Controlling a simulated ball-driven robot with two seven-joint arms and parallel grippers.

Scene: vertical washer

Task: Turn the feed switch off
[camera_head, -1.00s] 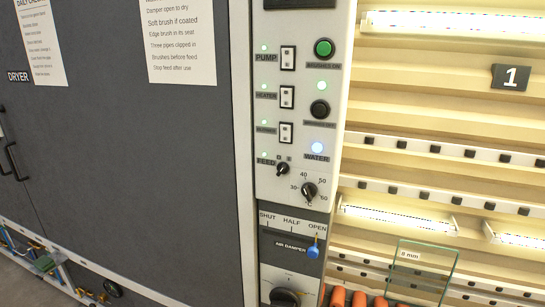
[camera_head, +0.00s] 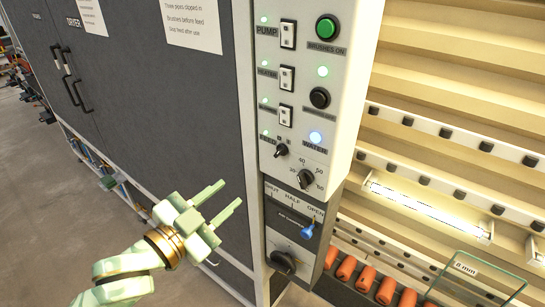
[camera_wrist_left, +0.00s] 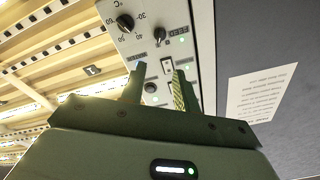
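The feed switch (camera_head: 281,150) is a small black rotary knob on the white control panel, right of its FEED label. A lit green lamp (camera_head: 265,134) is above the label. I cannot read its setting surely. In the left wrist view the panel appears upside down, with the feed switch (camera_wrist_left: 160,35) beyond the fingers. My left gripper (camera_head: 230,194) is open and empty, below and left of the switch, apart from the panel. Its fingertips (camera_wrist_left: 159,75) stand apart in the wrist view too. My right gripper is not in view.
A temperature knob (camera_head: 306,179) sits below right of the feed switch. Several rocker switches and the water lamp (camera_head: 315,137) are above. The blue air damper lever (camera_head: 307,231) and a large black knob (camera_head: 283,262) are below. Grey dryer doors (camera_head: 150,110) stand left.

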